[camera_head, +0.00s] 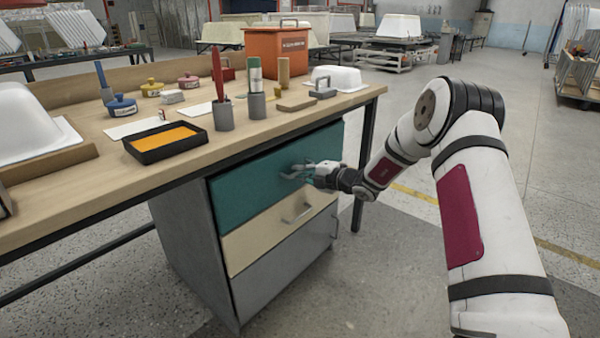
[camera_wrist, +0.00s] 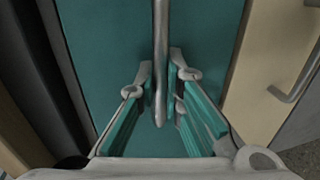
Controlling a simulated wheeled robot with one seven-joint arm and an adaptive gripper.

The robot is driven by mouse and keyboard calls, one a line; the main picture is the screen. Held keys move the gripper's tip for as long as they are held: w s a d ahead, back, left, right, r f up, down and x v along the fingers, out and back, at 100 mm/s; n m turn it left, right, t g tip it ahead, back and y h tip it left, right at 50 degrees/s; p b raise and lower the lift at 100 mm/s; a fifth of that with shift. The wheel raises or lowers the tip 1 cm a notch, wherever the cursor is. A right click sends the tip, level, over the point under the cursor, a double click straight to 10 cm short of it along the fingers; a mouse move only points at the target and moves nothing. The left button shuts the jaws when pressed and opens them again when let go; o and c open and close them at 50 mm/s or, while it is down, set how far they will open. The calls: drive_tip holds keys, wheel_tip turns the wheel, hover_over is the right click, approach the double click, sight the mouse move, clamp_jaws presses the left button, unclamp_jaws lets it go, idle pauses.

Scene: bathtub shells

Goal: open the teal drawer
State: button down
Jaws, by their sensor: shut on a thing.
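The teal drawer (camera_head: 250,190) is the top drawer of the cabinet under the workbench. Its front looks flush with the drawers below, closed. My gripper (camera_head: 300,172) is at the middle of the teal front, shut on its handle. In the wrist view the metal bar handle (camera_wrist: 161,50) runs between the two fingers of my gripper (camera_wrist: 161,85), with the teal front (camera_wrist: 105,40) behind. In the head view my fingers hide most of the handle.
Below are a cream drawer (camera_head: 265,238) with its own bar handle (camera_head: 297,208) and a grey drawer (camera_head: 285,272). The bench top (camera_head: 235,138) overhangs above, holding a black tray (camera_head: 165,143), cups and an orange box (camera_head: 276,52). The floor in front of the cabinet is clear.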

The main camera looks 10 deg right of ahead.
drive_tip(key=f+p+v, duration=0.2)
drive_tip(key=p+v, duration=0.2)
drive_tip(key=v, duration=0.5)
drive_tip(key=f+p+v, duration=0.2)
drive_tip(key=p+v, duration=0.2)
drive_tip(key=v, duration=0.6)
drive_tip(key=s+f+p+v, duration=0.1)
drive_tip(key=p+v, duration=0.3)
drive_tip(key=v, duration=0.6)
drive_tip(key=shift+d+f+p, duration=0.35)
drive_tip(key=shift+f+p, duration=0.05)
drive_tip(key=shift+f, duration=0.15)
drive_tip(key=c, duration=1.7)
unclamp_jaws()
drive_tip(key=shift+s+d, duration=0.1)
drive_tip(key=v, duration=1.1)
drive_tip(key=shift+s+d+r, duration=0.1)
drive_tip(key=shift+s+d, duration=0.05)
drive_tip(key=shift+s, duration=0.15)
